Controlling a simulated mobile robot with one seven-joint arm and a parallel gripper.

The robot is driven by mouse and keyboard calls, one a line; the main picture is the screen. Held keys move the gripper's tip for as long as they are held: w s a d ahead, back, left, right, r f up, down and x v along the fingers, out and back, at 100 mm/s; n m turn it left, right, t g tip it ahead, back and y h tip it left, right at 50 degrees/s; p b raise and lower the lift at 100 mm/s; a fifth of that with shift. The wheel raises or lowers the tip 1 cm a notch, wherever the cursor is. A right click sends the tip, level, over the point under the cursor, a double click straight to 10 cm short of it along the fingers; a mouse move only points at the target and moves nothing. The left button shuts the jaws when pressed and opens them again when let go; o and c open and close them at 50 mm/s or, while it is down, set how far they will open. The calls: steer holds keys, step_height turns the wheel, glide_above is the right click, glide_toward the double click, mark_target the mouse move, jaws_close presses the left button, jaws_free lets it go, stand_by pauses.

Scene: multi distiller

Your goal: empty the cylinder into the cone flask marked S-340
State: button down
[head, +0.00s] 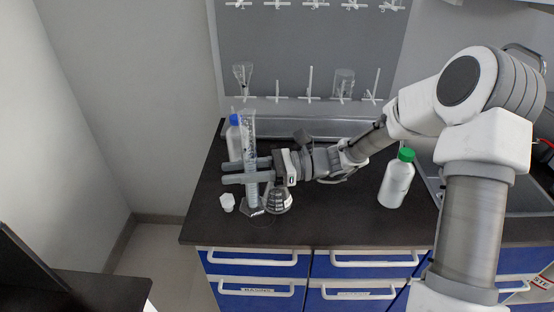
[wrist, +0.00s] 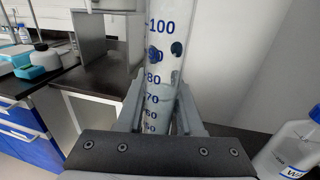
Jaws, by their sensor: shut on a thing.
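The clear graduated cylinder (head: 249,132) stands about upright between the fingers of my gripper (head: 246,171), which is shut on it. In the wrist view the cylinder (wrist: 162,62) shows blue marks up to 100 and what looks like a liquid surface near the 80 mark. My gripper (wrist: 160,108) has one finger on each side of it. I cannot tell whether the cylinder's base touches the counter. A cone flask (head: 278,201) stands on the counter just right of the cylinder's foot, below my gripper. Its marking is too small to read.
A blue-capped bottle (head: 234,138) stands close behind the cylinder. A small white piece (head: 227,202) lies to its left. A green-capped white bottle (head: 397,180) stands right, near the sink. A drying rack (head: 310,60) hangs behind. The counter (head: 330,220) between flask and green-capped bottle is clear.

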mark_target(248, 194)
steer(key=shift+s+f, duration=0.1)
steer(key=shift+f, duration=0.05)
steer(key=f+m+y+b, duration=0.1)
steer(key=b, duration=0.1)
steer(key=f+m+y+b, duration=0.1)
steer(key=f+b, duration=0.1)
steer(key=f+m+y+b, duration=0.1)
steer(key=f+b, duration=0.1)
steer(key=b, duration=0.1)
steer(key=shift+s+a+f, duration=0.15)
steer(key=shift+s+a, duration=0.15)
steer(key=shift+s, duration=0.05)
steer(key=shift+r+m+y+b, duration=0.35)
steer(key=shift+m+y+b, duration=0.15)
steer(key=shift+m, duration=0.4)
step_height(248, 194, up, 6)
steer(key=s+a+m+t+y+b, duration=0.1)
steer(key=m+t+y+b, duration=0.2)
steer(key=m+t, duration=0.6)
steer(key=m+y, duration=0.1)
steer(key=m, duration=0.2)
steer(key=shift+s, duration=0.35)
steer(key=shift+a+r+m+t+b, duration=0.1)
steer(key=shift+m+t+b, duration=0.1)
steer(key=shift+m+t, duration=0.2)
steer(key=shift+r+m+t+b, duration=0.1)
steer(key=shift+m+t+b, duration=0.05)
steer(key=shift+m+t, duration=0.25)
